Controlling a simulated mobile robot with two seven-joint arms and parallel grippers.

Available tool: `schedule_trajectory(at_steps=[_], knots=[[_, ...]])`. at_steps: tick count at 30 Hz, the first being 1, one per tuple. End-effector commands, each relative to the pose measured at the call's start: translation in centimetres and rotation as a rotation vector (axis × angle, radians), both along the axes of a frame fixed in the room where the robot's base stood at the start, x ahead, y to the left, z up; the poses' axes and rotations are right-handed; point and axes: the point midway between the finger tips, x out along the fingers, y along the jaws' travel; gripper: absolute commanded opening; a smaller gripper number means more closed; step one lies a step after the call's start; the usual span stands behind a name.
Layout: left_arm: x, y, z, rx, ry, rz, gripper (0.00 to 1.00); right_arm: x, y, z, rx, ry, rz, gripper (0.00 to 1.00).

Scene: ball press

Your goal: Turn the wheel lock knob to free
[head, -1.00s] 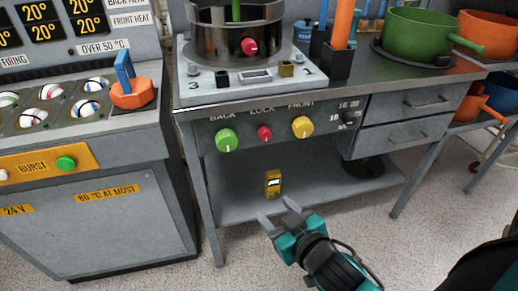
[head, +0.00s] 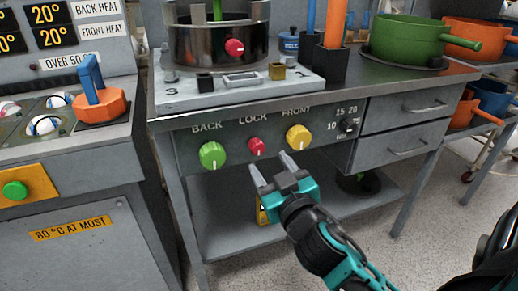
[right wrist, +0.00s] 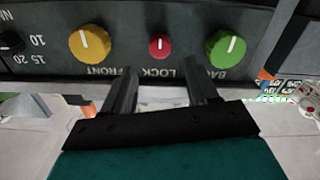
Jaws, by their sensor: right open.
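The lock knob is the small red knob (head: 256,146) under the label LOCK on the front panel of the bench. It sits between the green BACK knob (head: 212,155) and the yellow FRONT knob (head: 298,138). My right gripper (head: 270,166) is open and empty, just below and in front of the red knob, apart from it. In the right wrist view the panel is upside down, and the red knob (right wrist: 159,46) lies beyond and between the two open fingers (right wrist: 163,85). My left gripper is not in view.
A small dial (head: 348,126) is right of the yellow knob. The drum (head: 218,45) on the bench has another red knob (head: 234,48). A control cabinet (head: 70,240) stands at left. Drawers (head: 405,105) are at right. A yellow item stands on the lower shelf, partly hidden by my gripper.

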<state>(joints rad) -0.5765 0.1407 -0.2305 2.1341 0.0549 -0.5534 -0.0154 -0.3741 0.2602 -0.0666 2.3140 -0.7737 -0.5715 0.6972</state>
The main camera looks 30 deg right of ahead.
Motion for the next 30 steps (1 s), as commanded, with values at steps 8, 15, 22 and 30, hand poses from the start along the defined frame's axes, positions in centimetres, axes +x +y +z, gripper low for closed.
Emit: schedule_trajectory(at_steps=[8,15,22,30], knots=[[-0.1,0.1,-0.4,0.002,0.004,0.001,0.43,4.5,-1.1,0.0,-0.002,-0.001,0.0,0.59],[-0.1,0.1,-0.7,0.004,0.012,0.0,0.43,6.6,-1.5,-0.1,-0.001,0.002,0.002,0.59],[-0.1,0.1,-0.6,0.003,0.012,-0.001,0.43,6.9,-1.6,-0.1,0.001,0.002,0.001,0.59],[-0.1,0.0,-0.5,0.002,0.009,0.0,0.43,6.9,-1.6,-0.1,0.001,0.002,0.001,0.45]])
